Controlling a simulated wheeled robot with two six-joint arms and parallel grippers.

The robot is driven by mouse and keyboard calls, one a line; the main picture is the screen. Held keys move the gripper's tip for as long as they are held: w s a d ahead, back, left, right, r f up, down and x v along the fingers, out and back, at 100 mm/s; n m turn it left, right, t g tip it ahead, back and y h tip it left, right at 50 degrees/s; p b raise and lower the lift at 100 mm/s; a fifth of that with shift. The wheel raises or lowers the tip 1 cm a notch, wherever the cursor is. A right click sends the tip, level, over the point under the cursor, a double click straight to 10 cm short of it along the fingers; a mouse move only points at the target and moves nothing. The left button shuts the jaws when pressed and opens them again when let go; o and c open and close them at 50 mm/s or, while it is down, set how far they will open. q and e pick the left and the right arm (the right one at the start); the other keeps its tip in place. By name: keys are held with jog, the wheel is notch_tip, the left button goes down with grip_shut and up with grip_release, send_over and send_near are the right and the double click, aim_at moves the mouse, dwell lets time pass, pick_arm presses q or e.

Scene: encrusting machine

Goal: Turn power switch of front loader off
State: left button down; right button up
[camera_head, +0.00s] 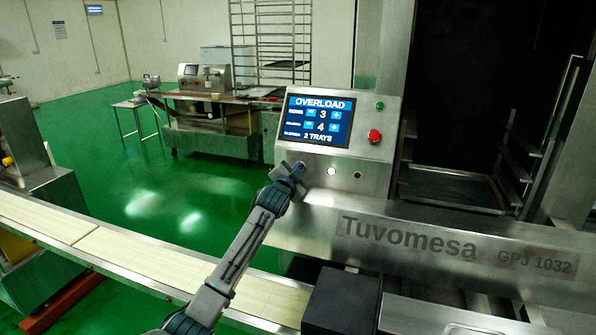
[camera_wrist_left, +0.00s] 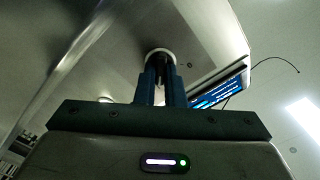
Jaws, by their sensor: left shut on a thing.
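The front loader's control panel (camera_head: 388,142) stands in the middle of the head view, on the Tuvomesa machine. Its lit screen (camera_head: 319,120) reads OVERLOAD and 2 TRAYS. My left gripper (camera_head: 296,172) is at the panel's lower left corner, under the screen, and hides what is behind it there. In the left wrist view the fingers of my left gripper (camera_wrist_left: 161,72) are close together on a dark switch knob inside a pale round ring (camera_wrist_left: 152,52). The knob is mostly hidden by the fingers, so its turn position cannot be told. My right gripper is out of view.
Right of my gripper are a white lit button (camera_head: 331,171) and a small dark round control (camera_head: 358,174). A red emergency button (camera_head: 375,136) and a green button (camera_head: 380,105) sit right of the screen. A conveyor (camera_head: 135,257) runs below my left arm.

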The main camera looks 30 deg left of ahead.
pick_arm(q)
jog(key=shift+n, duration=0.3)
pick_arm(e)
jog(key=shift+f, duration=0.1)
pick_arm(q)
jog(key=n+b, duration=0.1)
jog(key=n, duration=0.2)
jog(key=shift+n, duration=0.3)
jog(key=n, duration=0.2)
jog(key=n+b, duration=0.1)
jog(key=n, duration=0.1)
jog(key=shift+a+n, duration=0.2)
jog(key=shift+n, duration=0.1)
jog(key=n+b, duration=0.2)
jog(key=n, duration=0.2)
jog(key=shift+s+a+f+n, duration=0.1)
jog(key=shift+n, duration=0.2)
jog(key=shift+n+b, duration=0.45)
jog(key=shift+n, duration=0.65)
jog(key=shift+n+b, duration=0.3)
jog(key=shift+n, duration=0.8)
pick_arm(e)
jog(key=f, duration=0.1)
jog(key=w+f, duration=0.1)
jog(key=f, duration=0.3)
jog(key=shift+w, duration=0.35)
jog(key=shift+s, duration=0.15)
